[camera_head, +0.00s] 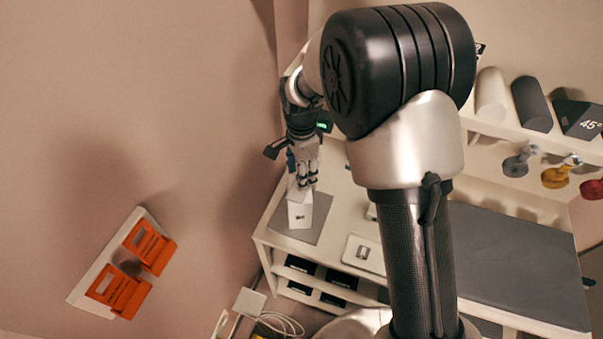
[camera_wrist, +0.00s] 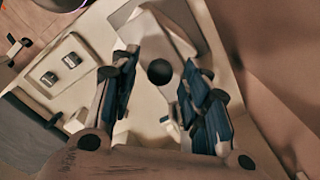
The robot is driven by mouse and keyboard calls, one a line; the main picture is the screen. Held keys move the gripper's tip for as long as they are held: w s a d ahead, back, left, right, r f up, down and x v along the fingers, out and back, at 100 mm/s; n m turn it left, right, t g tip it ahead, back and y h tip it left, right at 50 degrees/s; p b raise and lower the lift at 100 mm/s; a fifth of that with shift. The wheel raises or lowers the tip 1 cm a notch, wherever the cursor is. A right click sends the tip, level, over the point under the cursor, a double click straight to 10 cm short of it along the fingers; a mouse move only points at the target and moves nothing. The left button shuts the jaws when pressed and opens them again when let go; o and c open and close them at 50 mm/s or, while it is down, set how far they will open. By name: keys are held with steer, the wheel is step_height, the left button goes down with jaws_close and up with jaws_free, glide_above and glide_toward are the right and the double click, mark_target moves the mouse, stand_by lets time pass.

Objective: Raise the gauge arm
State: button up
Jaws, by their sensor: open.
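A small white block-shaped device, which I take to be the gauge (camera_head: 300,213), stands on a grey mat (camera_head: 318,222) at the left end of the white counter. I cannot clearly make out its arm. My gripper (camera_head: 305,182) points down right above it, overlapping its upper part in the head view. In the wrist view my gripper (camera_wrist: 158,68) is open, with a dark blue-padded finger on each side. A pale part with a round dark spot (camera_wrist: 159,72) shows between the fingers. Whether the fingers touch it I cannot tell.
A pale plate with small metal fittings (camera_head: 362,253) lies right of the mat; it also shows in the wrist view (camera_wrist: 45,85). A dark grey pad (camera_head: 510,262) covers the counter's right. A wall rises close on the left.

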steer(key=shift+f, duration=0.1)
steer(key=shift+c, duration=0.3)
jaws_close()
stand_by(0.5)
